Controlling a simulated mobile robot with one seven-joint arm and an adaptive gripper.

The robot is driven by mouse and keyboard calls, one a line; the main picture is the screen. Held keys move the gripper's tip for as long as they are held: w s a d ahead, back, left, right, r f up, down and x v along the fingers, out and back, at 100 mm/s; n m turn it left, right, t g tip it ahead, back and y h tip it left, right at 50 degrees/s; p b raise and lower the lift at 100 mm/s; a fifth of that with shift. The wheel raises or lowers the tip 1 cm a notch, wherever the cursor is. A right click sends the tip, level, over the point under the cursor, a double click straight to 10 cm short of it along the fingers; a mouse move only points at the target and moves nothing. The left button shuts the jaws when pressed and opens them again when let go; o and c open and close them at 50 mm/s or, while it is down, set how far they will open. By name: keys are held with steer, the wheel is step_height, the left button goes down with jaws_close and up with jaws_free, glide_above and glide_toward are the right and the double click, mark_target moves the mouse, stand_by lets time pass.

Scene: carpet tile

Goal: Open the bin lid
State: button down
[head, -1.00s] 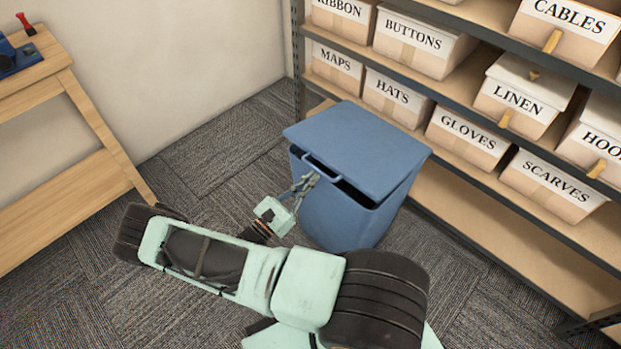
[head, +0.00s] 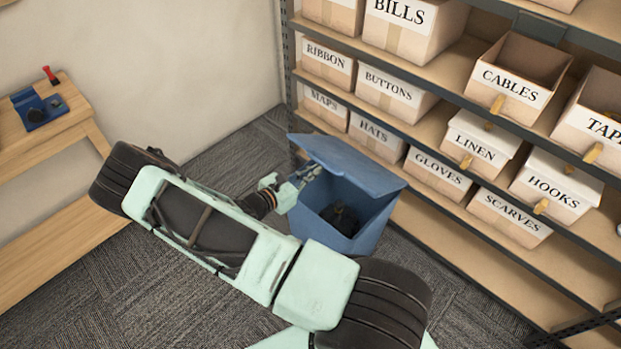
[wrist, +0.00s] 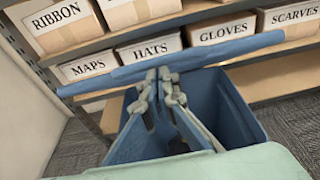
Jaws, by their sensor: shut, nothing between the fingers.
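The blue bin (head: 372,228) stands on the carpet in front of the shelves, with a dark lump visible inside. Its blue lid (head: 348,162) is tilted up, hinged at the far side, leaving a wide gap at the front. My gripper (head: 312,172) is at the lid's raised front left edge; its fingers are shut with nothing between them. In the wrist view my gripper (wrist: 158,76) reaches up to the underside of the lid (wrist: 200,56), which shows nearly edge-on above the open bin (wrist: 232,105). The lid's handle is hidden in both current views.
A metal-framed shelf (head: 440,215) with labelled boxes stands close behind and right of the bin. A wooden table (head: 50,135) with a blue item (head: 40,108) is at the left by the wall.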

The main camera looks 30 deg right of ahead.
steer(key=w+d+r+y+p, duration=0.1)
steer(key=w+d+r, duration=0.2)
steer(key=d+r, duration=0.2)
steer(key=w+d+r+y+p, duration=0.1)
steer(key=d+r, duration=0.5)
steer(key=d, duration=0.6)
steer(key=w+d+r+g+y+p, duration=0.1)
steer(key=w+d+r+p, duration=0.2)
steer(key=w+d+r, duration=0.2)
steer(key=shift+d+r, duration=0.5)
steer(key=shift+d, duration=1.2)
steer(key=shift+w, duration=0.1)
